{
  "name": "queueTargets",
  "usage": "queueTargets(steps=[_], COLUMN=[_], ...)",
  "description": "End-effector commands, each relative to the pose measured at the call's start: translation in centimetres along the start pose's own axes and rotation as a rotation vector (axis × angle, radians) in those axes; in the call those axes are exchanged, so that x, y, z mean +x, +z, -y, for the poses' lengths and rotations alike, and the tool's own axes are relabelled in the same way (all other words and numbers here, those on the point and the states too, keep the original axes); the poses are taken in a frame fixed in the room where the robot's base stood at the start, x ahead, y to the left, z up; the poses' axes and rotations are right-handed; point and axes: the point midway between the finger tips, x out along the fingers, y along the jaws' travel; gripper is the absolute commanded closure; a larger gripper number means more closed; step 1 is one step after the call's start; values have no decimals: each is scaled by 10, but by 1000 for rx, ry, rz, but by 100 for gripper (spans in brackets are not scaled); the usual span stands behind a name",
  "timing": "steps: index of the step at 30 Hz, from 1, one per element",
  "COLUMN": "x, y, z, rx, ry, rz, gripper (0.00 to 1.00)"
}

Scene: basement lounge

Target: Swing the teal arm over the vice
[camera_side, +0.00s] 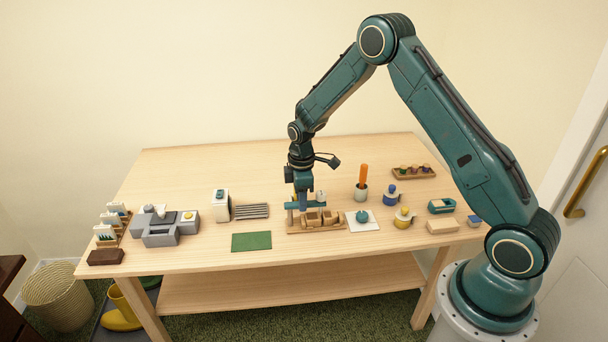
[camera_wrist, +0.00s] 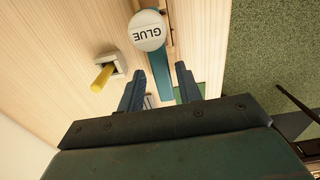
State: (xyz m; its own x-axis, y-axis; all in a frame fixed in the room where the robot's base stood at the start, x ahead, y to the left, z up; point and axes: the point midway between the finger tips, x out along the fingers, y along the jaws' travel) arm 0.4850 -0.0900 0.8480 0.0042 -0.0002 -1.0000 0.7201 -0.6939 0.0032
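The teal arm (camera_side: 290,206) is a flat bar on a wooden base (camera_side: 318,228), beside and behind the wooden vice (camera_side: 313,216). In the wrist view the teal arm (camera_wrist: 159,72) runs from under a white round top marked GLUE (camera_wrist: 148,31) down between my fingers. My gripper (camera_side: 303,203) is low over the left part of the base. In the wrist view my gripper (camera_wrist: 161,72) has its two fingers apart, one on each side of the bar. I cannot tell whether they touch it. The vice is largely hidden in the wrist view.
A green mat (camera_side: 251,241) lies front left.

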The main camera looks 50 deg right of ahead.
Motion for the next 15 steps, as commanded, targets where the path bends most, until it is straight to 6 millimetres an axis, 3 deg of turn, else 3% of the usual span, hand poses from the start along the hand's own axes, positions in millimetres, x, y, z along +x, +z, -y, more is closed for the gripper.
queueTargets(steps=[15], x=[-5], y=[0], z=[1], rx=[3], ry=[-2], rz=[2], gripper=[58])
